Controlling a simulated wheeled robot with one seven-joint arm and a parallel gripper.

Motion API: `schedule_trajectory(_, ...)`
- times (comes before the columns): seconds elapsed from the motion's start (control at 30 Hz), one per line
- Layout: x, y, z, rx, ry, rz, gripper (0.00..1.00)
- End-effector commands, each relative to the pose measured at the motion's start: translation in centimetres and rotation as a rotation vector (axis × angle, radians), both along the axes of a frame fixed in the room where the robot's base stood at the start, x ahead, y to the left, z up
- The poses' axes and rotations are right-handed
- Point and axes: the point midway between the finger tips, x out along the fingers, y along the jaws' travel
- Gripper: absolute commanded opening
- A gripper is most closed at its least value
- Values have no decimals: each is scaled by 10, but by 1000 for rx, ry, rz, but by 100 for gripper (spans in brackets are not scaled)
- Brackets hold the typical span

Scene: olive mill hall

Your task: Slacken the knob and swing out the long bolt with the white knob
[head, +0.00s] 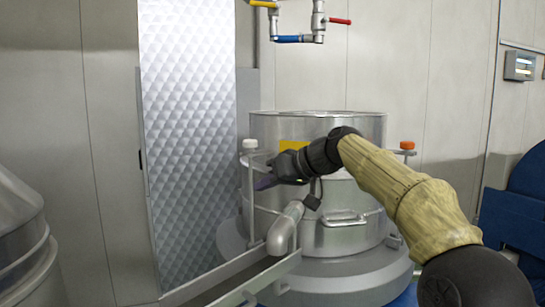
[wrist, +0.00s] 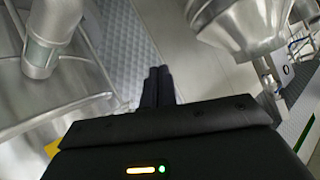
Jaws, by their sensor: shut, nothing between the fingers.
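The white knob (head: 250,144) tops a long upright bolt (head: 251,200) at the left side of the steel vessel (head: 320,124). The bolt appears upright beside the vessel, in a bracket at lid height. My gripper (head: 264,184) is just right of the bolt, below the knob, and looks shut and empty. In the wrist view its dark fingers (wrist: 158,84) are together, with nothing between them. I cannot tell whether the fingertips touch the bolt. I cannot make out the white knob in the wrist view.
An orange knob (head: 407,146) stands at the vessel's right side. A spout pipe (head: 284,228) juts out below my gripper over a metal trough (head: 235,283). A quilted metal panel (head: 190,130) stands left. Pipes with coloured valve handles (head: 300,38) hang above. A handle (head: 344,220) sits on the vessel's front.

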Motion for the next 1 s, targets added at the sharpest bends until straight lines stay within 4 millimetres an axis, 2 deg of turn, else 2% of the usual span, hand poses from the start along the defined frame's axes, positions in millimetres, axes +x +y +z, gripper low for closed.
schedule_trajectory(0.13,-4,5,-40,-89,115,-79,0)
schedule_trajectory(0.23,-13,0,-75,-160,197,-152,0)
schedule_trajectory(0.47,-54,-30,-148,-316,350,-319,0)
schedule_trajectory(0.7,-125,-75,-206,-450,475,-470,0)
schedule_trajectory(1.0,-238,-124,-251,-555,598,-600,0)
